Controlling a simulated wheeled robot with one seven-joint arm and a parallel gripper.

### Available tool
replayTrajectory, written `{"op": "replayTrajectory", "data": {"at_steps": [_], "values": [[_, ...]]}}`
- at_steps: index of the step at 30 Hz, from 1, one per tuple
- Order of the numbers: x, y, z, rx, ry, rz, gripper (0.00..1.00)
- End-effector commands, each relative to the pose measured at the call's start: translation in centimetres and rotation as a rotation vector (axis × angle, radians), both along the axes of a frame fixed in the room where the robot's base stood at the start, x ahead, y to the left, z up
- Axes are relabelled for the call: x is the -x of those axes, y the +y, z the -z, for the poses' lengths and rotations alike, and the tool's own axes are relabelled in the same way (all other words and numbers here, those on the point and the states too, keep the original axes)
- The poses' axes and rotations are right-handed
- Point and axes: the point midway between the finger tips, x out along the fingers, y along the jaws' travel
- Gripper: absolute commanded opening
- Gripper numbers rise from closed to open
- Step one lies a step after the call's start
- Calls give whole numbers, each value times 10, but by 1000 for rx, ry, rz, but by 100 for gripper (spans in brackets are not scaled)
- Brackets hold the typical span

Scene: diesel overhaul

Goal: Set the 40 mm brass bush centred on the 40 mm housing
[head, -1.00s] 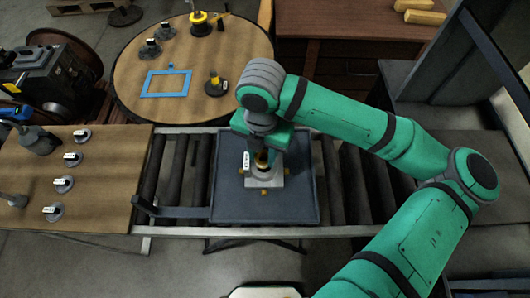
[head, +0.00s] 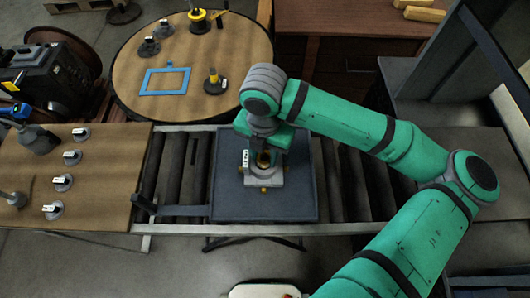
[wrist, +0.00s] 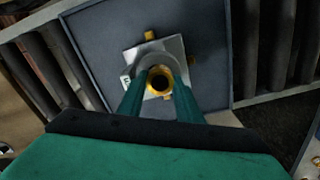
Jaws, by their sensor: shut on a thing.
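My gripper (wrist: 160,85) is shut on a brass bush (wrist: 159,83), a short ring with a dark bore, which also shows in the head view (head: 263,160). The bush is over a grey housing block (head: 264,177) with a white label on its left side. In the wrist view the housing's pale square plate (wrist: 137,57) shows around and behind the bush. The housing stands on the dark tray (head: 300,208) with small brass pieces around its base. The fingers hide part of the bush, and I cannot tell whether it touches the housing or is exactly centred.
The tray lies on a roller conveyor (head: 344,185). Left is a wooden table (head: 105,180) with several small labelled parts. Behind is a round table (head: 140,65) with a blue frame (head: 166,81) and several labelled parts. A grey bar (head: 175,211) lies at the tray's left edge.

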Motion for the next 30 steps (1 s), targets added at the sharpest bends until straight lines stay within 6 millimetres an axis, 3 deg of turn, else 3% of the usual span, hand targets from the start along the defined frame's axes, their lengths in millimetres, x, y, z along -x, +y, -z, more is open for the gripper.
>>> {"op": "replayTrajectory", "data": {"at_steps": [27,28,30], "values": [[1,4,7,0,0,-2,9],[1,3,7,0,0,-2,39],[1,3,7,0,0,0,54]]}}
